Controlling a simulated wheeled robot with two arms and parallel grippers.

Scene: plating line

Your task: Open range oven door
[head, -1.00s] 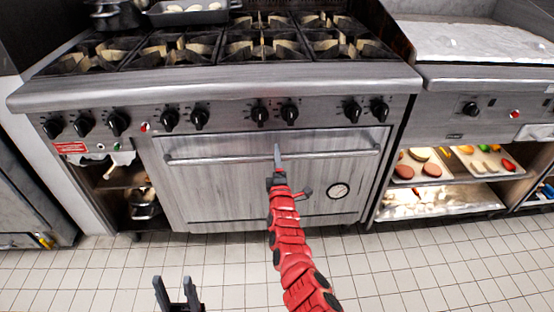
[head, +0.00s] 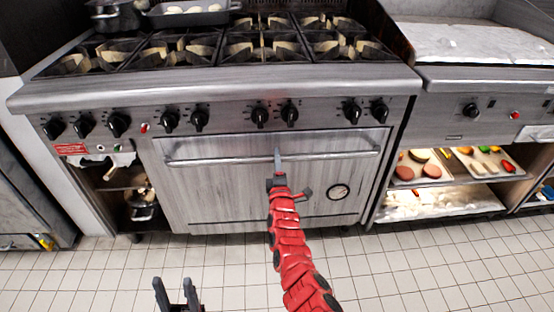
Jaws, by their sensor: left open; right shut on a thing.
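The range oven door (head: 215,190) is a brushed steel panel with a round dial on its lower right. It looks shut in its frame. A long horizontal handle bar (head: 220,159) runs across its top. My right gripper (head: 277,157), on the red arm, is at the middle of the bar and is shut on it. The arm hides part of the door below. My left gripper (head: 177,290) is open and empty, low in the picture over the floor, well apart from the door.
Several black knobs (head: 260,116) line the panel above the door. Burners, a pot (head: 116,14) and a tray (head: 190,13) are on top. Open shelves with food trays (head: 486,162) stand to the right, and a narrow open shelf to the left. The tiled floor (head: 400,265) in front is clear.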

